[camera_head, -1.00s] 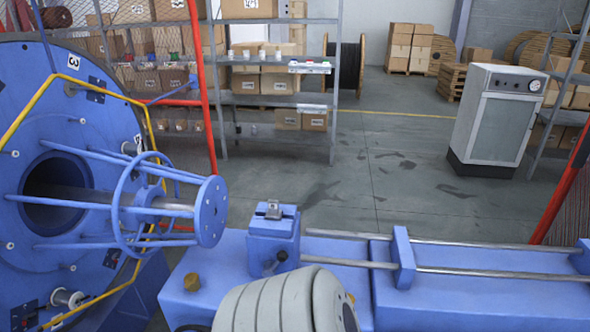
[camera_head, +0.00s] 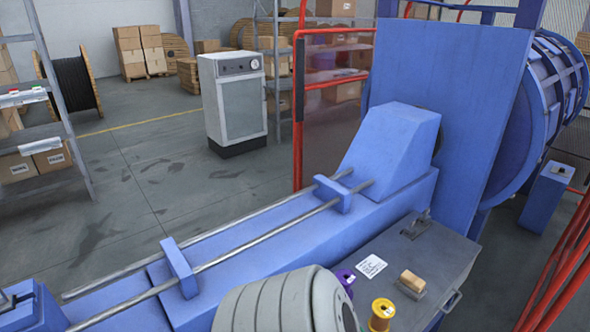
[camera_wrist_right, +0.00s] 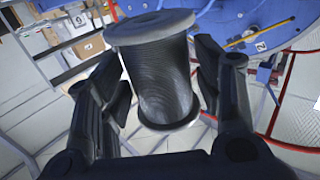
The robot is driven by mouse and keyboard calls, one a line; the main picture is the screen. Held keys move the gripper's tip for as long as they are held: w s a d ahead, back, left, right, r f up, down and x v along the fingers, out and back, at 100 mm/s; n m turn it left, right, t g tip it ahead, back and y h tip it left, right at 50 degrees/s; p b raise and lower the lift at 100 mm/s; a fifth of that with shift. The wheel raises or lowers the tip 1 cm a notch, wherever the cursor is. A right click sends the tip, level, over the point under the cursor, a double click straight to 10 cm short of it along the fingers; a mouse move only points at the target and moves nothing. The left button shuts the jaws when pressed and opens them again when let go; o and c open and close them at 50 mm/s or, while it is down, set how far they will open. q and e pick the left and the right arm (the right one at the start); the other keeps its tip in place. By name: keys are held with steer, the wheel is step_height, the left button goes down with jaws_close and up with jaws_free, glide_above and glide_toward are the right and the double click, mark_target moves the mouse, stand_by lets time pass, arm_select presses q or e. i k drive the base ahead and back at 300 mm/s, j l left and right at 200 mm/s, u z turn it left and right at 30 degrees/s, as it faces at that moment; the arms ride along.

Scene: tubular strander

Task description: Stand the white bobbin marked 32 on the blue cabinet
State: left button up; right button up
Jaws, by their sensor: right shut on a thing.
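In the right wrist view, my right gripper (camera_wrist_right: 164,85) is shut on a bobbin (camera_wrist_right: 163,72) with pale grey flanges and a dark, finely ridged winding. The fingers lie on either side of its barrel, and it is slightly tilted. No number shows on it, so I cannot tell if it is the one marked 32. A smaller blue box-like cabinet (camera_head: 547,196) stands further right. My left gripper is not in view.
A blue machine bed with rods (camera_head: 250,225) runs alongside. Red guard posts (camera_head: 560,262) stand right. Open floor (camera_head: 160,165) lies behind.

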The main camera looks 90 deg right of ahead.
mark_target(444, 259)
steer(key=k+l+z, duration=0.15)
steer(key=z, duration=0.25)
steer(key=k+l+z, duration=0.2)
steer(key=z, duration=0.15)
steer(key=k+l+z, duration=0.25)
steer(key=z, duration=0.15)
steer(key=k+l+z, duration=0.1)
steer(key=l+z, duration=0.3)
steer(key=k+l, duration=0.1)
steer(key=l, duration=0.25)
steer(key=k+l+z, duration=0.1)
steer(key=l, duration=0.3)
steer(key=k+l, duration=0.15)
steer(key=l, duration=0.2)
steer(key=k+l, duration=0.1)
steer(key=l, duration=0.3)
steer(key=z, duration=0.05)
